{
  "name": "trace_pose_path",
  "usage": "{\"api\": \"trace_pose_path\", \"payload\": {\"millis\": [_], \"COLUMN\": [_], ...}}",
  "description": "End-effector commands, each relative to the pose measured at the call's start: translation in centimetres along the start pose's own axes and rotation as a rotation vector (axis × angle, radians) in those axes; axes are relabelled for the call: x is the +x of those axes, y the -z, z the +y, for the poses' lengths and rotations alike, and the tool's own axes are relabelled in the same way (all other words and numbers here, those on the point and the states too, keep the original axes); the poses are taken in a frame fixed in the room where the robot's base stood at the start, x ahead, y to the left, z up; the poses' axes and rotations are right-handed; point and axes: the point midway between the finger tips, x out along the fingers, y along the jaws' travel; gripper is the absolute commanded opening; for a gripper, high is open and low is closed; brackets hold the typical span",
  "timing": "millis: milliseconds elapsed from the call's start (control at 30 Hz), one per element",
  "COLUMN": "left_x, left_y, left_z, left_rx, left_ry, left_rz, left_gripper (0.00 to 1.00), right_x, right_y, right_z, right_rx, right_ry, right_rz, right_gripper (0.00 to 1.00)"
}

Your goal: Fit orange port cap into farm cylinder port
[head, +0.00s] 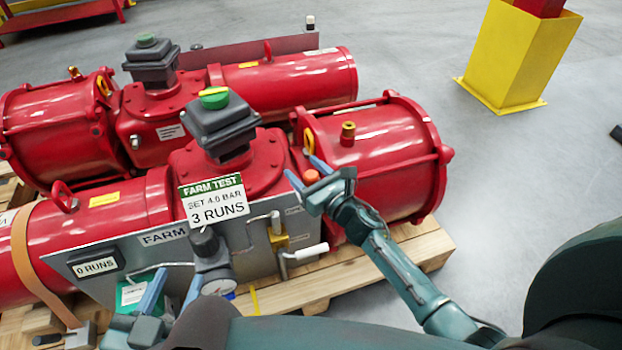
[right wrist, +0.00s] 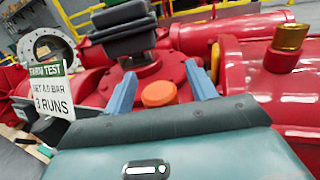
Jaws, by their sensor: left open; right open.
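The orange port cap (head: 311,177) shows between the fingers of my right gripper (head: 306,172), against the red body of the near farm cylinder (head: 375,165). In the right wrist view the orange cap (right wrist: 158,93) lies between the two blue fingers of my right gripper (right wrist: 163,88), with a gap on both sides. The gripper is open. The port under the cap is hidden, and I cannot tell how deep the cap sits. My left gripper (head: 176,282) is open at the lower left, beside a pressure gauge (head: 217,287) and a green box (head: 131,293).
A grey panel (head: 90,265) with a "FARM TEST" sign (head: 212,200), black regulator and white-handled valve (head: 305,252) stands in front of the cylinder. A brass fitting (head: 348,132) rises on the cylinder. A second red actuator lies behind. A wooden pallet (head: 430,245) is underneath.

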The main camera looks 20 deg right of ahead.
Motion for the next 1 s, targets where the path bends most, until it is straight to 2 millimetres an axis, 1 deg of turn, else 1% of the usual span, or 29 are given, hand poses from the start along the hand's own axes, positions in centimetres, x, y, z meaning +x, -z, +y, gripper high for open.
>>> {"api": "trace_pose_path", "payload": {"millis": [67,100,667,867,967,1000], "left_x": [0.0,0.0,0.0,0.0,0.0,-0.1], "left_y": [0.0,0.0,-0.1,-0.1,0.2,0.3], "left_z": [0.0,0.0,0.0,0.0,-0.1,-0.1], "left_rx": [0.001,0.002,0.005,0.005,0.003,0.002], "left_ry": [-0.001,-0.001,-0.003,-0.002,-0.004,-0.004], "left_rz": [0.001,0.001,-0.005,-0.005,-0.012,-0.028], "left_gripper": [0.40,0.40,0.40,0.40,0.40,0.40], "right_x": [0.0,0.0,-0.1,-0.1,-0.1,-0.1], "right_y": [0.0,0.0,0.0,0.0,-0.7,-1.3], "right_z": [0.0,0.0,0.0,0.0,0.0,0.0], "right_rx": [0.000,0.001,0.001,0.001,-0.001,-0.002], "right_ry": [0.000,0.000,0.000,0.000,0.000,-0.001], "right_rz": [0.000,0.000,0.000,0.000,-0.001,-0.001], "right_gripper": [0.56,0.55,0.09,0.08,0.08,0.08]}}
